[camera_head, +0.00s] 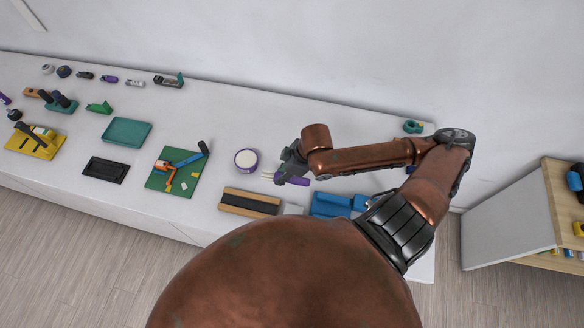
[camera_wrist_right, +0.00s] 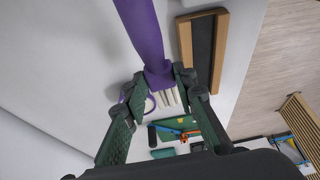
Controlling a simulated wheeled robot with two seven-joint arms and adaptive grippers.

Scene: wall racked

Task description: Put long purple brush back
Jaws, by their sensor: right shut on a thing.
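My right gripper (camera_head: 285,172) is shut on the long purple brush (camera_head: 298,181), whose pale bristles stick out to the left. In the right wrist view the purple handle (camera_wrist_right: 143,35) runs up out of the picture, and the bristles lie between the fingertips of my right gripper (camera_wrist_right: 158,85). A round purple container with a white inside or top (camera_head: 246,160) is on the table just left of the bristles; its purple rim (camera_wrist_right: 150,104) shows partly hidden behind the brush. I cannot tell the brush's height above the table. My left gripper is not in view.
The white table (camera_head: 225,125) runs along a wall. A wooden tray with a dark inset (camera_head: 250,202) and blue objects (camera_head: 330,205) lie near the front edge. A green board with tools (camera_head: 178,172) is to the left. A shelf unit (camera_head: 515,230) stands at right.

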